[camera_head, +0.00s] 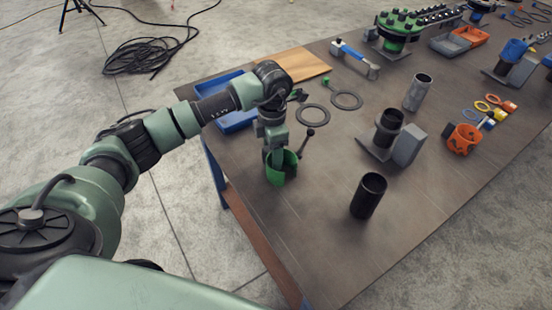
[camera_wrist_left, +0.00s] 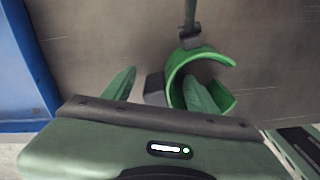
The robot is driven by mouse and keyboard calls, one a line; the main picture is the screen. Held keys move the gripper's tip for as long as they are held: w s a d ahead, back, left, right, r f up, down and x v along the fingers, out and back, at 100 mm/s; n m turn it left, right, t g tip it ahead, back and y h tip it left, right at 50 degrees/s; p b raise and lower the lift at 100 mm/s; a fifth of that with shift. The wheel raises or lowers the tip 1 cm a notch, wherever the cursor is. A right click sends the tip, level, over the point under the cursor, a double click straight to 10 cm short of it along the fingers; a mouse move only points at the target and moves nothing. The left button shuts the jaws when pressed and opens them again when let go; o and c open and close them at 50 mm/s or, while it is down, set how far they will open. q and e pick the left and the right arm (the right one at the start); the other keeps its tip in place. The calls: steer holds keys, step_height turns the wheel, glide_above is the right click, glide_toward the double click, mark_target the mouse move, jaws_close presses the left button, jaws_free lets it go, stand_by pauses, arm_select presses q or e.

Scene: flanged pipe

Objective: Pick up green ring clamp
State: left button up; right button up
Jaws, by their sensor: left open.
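The green ring clamp (camera_head: 283,171) stands on the brown table near its left edge, with a dark lever with a ball end rising to its right. My left gripper (camera_head: 275,154) points down right over it. In the left wrist view the clamp (camera_wrist_left: 186,60) shows as an open green ring. The two fingers of my left gripper (camera_wrist_left: 160,92) are apart; the right finger reaches across the ring's opening and the left finger lies outside it. A grey block is seen between them. Contact cannot be told. My right gripper is not in view.
A blue tray (camera_head: 235,121) lies behind the gripper at the table edge. Two dark flat rings (camera_head: 346,99) lie behind the clamp. A black pipe (camera_head: 368,196) and a grey holder (camera_head: 407,146) stand to the right. The front of the table is clear.

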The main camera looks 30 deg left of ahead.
arm_select(q)
jaws_close()
steer(key=shift+r, duration=0.1)
stand_by(1.2)
